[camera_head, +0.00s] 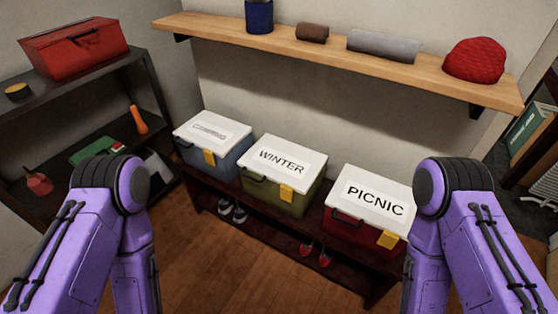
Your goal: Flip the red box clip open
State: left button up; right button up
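The red box (358,231) has a white lid (373,201) marked PICNIC and stands at the right end of a low dark bench. Its yellow clip (387,240) sits on the front at the lid's edge; the lid is closed, and the clip looks folded down against the front. My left arm stands at the left and my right arm at the right, its upper joint overlapping the view just right of the box. Neither gripper shows in the picture.
A green box (275,200) marked WINTER and a blue box (206,164) stand left on the bench (263,233). Shoes lie beneath. A wooden shelf (350,60) hangs above with a red knit hat (474,60). Another red box (75,48) tops the left rack. Floor in front is clear.

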aim_at(388, 239)
jog(key=z, duration=1.15)
jog(key=k, duration=1.35)
jog(key=u, duration=0.7)
jog(key=i, duration=1.3)
jog(key=z, duration=0.6)
